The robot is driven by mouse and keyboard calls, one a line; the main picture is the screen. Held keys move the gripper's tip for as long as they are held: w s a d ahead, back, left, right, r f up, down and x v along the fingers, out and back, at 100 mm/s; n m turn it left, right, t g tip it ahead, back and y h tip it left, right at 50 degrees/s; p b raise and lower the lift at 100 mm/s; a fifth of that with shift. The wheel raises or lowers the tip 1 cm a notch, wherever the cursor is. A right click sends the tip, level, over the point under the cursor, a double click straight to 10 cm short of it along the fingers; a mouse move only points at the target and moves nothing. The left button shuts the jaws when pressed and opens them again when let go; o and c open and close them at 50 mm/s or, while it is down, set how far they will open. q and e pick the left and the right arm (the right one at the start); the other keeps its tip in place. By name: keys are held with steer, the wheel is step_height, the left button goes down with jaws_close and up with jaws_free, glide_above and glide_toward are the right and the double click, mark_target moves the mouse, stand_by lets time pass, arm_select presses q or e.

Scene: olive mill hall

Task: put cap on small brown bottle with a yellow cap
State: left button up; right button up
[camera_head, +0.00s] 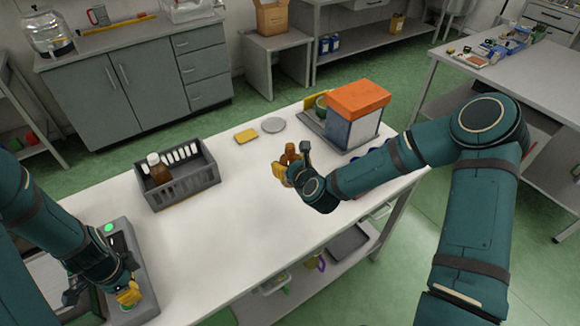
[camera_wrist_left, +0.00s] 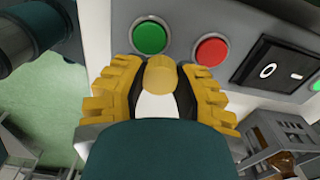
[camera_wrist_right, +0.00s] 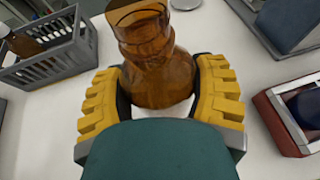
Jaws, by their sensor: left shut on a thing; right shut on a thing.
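My right gripper (camera_head: 285,172) is shut on a small brown bottle (camera_wrist_right: 155,60) and holds it above the white table. In the right wrist view the bottle is translucent amber, sits between the yellow fingers (camera_wrist_right: 160,95) and shows no cap on its upper end. It also shows in the head view (camera_head: 290,152). My left gripper (camera_head: 127,293) is low at the left, over a grey control box. In the left wrist view its fingers (camera_wrist_left: 165,92) are shut on a small yellow cap (camera_wrist_left: 160,72). The two grippers are well apart.
A grey crate (camera_head: 178,196) holds a brown bottle with a white cap (camera_head: 158,168) and several white items. The control box (camera_wrist_left: 180,15) has green and red buttons. A yellow block (camera_head: 246,136), a grey disc (camera_head: 273,125) and an orange-topped machine (camera_head: 357,100) stand behind. The table's middle is clear.

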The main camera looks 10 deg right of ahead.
steer(key=shift+r, duration=0.2)
stand_by(0.3)
steer(key=o, duration=0.7)
steer(key=c, duration=0.7)
